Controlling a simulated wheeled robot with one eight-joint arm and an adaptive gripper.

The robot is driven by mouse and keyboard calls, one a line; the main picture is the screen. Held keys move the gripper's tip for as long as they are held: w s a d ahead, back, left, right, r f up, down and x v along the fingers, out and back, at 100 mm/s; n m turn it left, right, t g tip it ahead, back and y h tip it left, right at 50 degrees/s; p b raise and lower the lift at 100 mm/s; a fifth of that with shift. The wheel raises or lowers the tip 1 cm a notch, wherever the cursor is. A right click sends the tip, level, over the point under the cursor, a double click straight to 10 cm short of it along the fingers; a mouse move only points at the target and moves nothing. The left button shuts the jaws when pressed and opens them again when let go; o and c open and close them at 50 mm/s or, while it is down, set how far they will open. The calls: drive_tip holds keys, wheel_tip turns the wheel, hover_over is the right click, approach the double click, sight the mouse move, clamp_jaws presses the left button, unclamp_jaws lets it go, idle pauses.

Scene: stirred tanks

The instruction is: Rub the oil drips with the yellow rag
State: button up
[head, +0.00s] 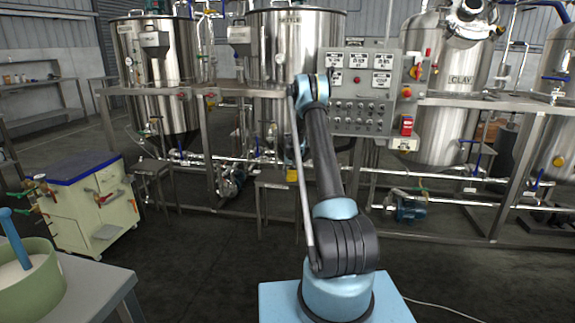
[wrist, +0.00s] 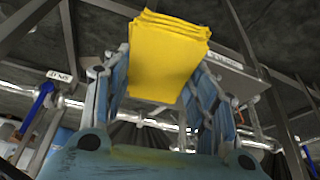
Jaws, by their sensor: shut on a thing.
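The yellow rag (wrist: 168,52) is a folded, layered cloth in the wrist view. My gripper (wrist: 163,66) is shut on it, with a blue-grey finger on each side and the rag standing out past the fingertips. In the head view my arm rises in front of the tanks, and its far end bends away behind the arm, so the gripper is not clearly seen there. I cannot make out any oil drips in either view.
Steel tanks (head: 440,105) stand behind a metal frame with a control panel (head: 362,92) and low pipes. A white cabinet with a blue top (head: 85,215) stands left. A grey table (head: 100,285) holds a green tub (head: 38,290) at front left. Floor between is clear.

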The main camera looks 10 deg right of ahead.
drive_tip(key=w+r+m, duration=0.1)
drive_tip(key=w+r, duration=0.1)
drive_tip(key=w, duration=1.1)
drive_tip(key=shift+f, duration=3.15)
drive_tip(key=shift+s+d, duration=0.3)
drive_tip(key=shift+d, duration=0.6)
drive_tip(key=shift+s+d, duration=0.25)
drive_tip(key=shift+d, duration=0.6)
drive_tip(key=shift+w+a+r, duration=0.1)
drive_tip(key=shift+w+a, duration=0.1)
drive_tip(key=shift+a, duration=0.45)
drive_tip(key=shift+w+a+r, duration=0.1)
drive_tip(key=shift+w+a, duration=0.1)
drive_tip(key=shift+a, duration=0.45)
drive_tip(key=shift+w+a, duration=0.2)
drive_tip(key=shift+a, duration=0.45)
